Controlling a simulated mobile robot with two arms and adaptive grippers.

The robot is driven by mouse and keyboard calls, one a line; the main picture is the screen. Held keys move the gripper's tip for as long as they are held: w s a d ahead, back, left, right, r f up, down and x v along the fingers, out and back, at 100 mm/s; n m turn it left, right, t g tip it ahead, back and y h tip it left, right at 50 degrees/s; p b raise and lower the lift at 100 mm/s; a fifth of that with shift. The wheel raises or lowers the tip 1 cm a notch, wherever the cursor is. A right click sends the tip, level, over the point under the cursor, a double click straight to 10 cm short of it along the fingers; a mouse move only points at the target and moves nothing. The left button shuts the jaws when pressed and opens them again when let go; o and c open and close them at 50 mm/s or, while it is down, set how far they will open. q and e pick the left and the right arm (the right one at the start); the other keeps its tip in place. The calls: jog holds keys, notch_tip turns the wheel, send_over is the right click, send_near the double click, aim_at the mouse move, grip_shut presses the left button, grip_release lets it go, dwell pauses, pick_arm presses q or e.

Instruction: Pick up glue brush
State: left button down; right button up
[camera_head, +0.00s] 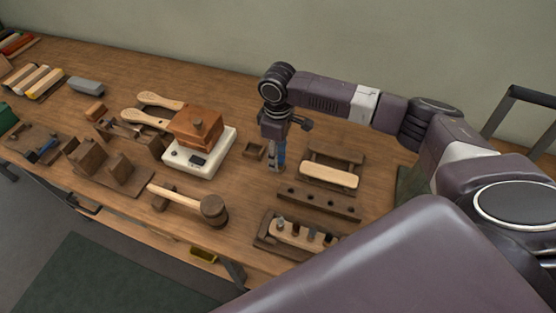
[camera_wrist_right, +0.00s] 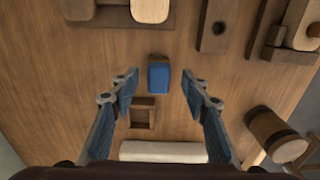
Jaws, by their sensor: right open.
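A small blue piece with a dark brown end (camera_wrist_right: 158,76), which looks like the glue brush, is between and just beyond my right fingertips in the right wrist view. I cannot tell whether it stands or lies. In the head view my right gripper (camera_head: 275,165) points down over the table, and its fingers largely hide the piece. My right gripper (camera_wrist_right: 158,85) is open, with a blue-padded finger on each side of the piece and a gap on both sides. My left gripper is in neither view.
A small square wooden holder (camera_head: 253,150) is close beside the right gripper. A white base (camera_head: 213,162) carrying a brown wooden block (camera_head: 197,125) stands to the left. A mallet (camera_head: 213,209) lies in front. A wooden rack (camera_head: 318,202) and a pale block (camera_head: 330,175) are to the right.

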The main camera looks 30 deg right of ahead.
notch_tip(320, 180, down, 2)
jog(key=shift+f, duration=0.15)
jog(key=shift+w+f, duration=0.1)
jog(key=shift+f, duration=0.15)
jog(key=c, duration=0.7)
grip_shut()
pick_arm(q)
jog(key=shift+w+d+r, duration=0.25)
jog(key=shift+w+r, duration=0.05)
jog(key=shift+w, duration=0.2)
pick_arm(e)
jog(key=shift+r, duration=0.2)
